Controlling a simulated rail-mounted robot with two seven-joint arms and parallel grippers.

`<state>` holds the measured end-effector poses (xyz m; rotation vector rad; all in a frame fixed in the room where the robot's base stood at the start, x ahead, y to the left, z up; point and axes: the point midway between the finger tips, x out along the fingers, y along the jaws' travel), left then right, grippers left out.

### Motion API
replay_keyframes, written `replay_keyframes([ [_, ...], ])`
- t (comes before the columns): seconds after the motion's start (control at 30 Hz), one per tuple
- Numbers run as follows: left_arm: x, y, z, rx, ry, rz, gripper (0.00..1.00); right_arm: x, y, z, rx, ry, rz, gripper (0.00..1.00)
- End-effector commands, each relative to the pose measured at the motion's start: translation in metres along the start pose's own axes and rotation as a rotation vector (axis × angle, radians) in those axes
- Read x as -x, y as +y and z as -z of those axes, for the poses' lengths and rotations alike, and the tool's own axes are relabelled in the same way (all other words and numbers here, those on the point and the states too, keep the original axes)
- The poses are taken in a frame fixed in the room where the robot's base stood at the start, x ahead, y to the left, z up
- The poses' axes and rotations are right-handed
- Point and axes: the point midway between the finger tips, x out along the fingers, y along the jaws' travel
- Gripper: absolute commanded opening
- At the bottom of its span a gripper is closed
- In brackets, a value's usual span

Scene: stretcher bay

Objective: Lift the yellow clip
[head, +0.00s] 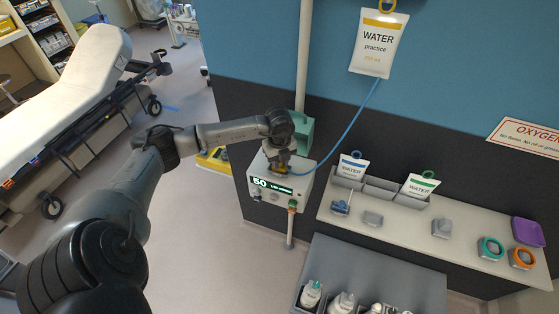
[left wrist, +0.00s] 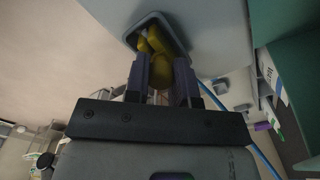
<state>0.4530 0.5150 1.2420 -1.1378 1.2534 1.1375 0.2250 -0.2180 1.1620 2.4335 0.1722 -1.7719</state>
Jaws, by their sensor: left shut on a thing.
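The yellow clip (left wrist: 158,68) shows in the left wrist view between the two fingers of my left gripper (left wrist: 161,75). My left gripper is shut on it. The clip sits at a dark-rimmed recess (left wrist: 148,18) in a pale housing, with more yellow inside the recess. In the head view my left gripper (head: 281,170) reaches down to the top of the white pump box (head: 264,201), which has a lit display reading 50. There the clip is mostly hidden by the gripper. My right gripper is not in view.
A blue tube (head: 345,133) runs from the hanging water bag (head: 379,43) to the pump. A shelf (head: 390,225) with bags and small holders stands to the right. A grey bottle tray (head: 372,268) is below. A stretcher (head: 75,95) stands at the left.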

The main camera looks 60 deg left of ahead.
Motion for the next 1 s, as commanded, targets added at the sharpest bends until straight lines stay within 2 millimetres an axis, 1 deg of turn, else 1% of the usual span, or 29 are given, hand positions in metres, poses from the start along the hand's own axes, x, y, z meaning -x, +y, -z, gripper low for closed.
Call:
replay_keyframes([
  [0.7, 0.029, 0.0, 0.0, 0.0, -0.001, 0.0, 0.0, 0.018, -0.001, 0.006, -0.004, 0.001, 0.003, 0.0],
  [1.0, 0.032, 0.0, 0.0, 0.0, -0.001, 0.0, 0.0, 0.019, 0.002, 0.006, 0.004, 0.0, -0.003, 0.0],
])
